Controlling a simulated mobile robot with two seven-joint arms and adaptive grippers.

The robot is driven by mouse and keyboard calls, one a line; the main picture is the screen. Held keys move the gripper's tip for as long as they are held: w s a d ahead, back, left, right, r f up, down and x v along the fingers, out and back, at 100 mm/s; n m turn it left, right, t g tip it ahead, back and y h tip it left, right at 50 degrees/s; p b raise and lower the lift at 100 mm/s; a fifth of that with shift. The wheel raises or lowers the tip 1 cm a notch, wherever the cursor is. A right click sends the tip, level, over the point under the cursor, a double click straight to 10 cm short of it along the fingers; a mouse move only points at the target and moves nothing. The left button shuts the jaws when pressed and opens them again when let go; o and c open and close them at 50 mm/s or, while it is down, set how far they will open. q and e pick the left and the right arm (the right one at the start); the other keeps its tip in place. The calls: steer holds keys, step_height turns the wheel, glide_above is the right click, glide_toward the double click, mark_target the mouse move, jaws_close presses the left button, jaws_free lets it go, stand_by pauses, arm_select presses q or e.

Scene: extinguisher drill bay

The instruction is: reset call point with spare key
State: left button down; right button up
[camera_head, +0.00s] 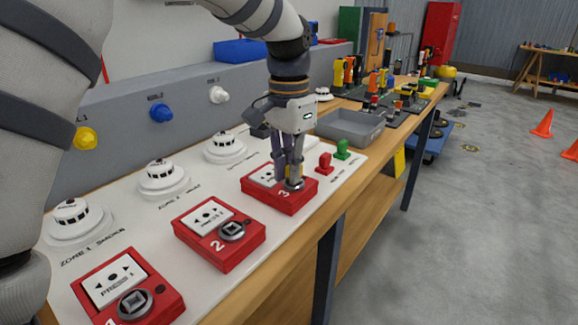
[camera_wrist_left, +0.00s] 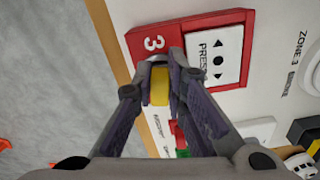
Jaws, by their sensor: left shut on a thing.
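My left gripper (camera_head: 293,180) is shut on a yellow key (camera_wrist_left: 159,86) right at the lower end of red call point 3 (camera_head: 290,204). The key's tip is over the round key socket; the fingers hide whether it is fully seated. Call point 3 also shows in the left wrist view (camera_wrist_left: 142,36), with its white press plate (camera_wrist_left: 222,57) beside the fingers. Red call point 2 (camera_head: 214,252) and call point 1 (camera_head: 168,299) have bare round sockets. A red key (camera_head: 325,163) and a green key (camera_head: 342,150) stand upright on the white panel. My right gripper is not in view.
Several white smoke detectors (camera_head: 162,176) line the panel's back, below yellow (camera_head: 86,138), blue (camera_head: 160,112) and white (camera_head: 218,95) lamps. A grey tray (camera_head: 350,128) and tool racks stand farther along the bench. Orange cones (camera_head: 543,124) are on the open floor at right.

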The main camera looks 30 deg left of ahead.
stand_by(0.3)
arm_select(q)
steer(key=shift+r, duration=2.5)
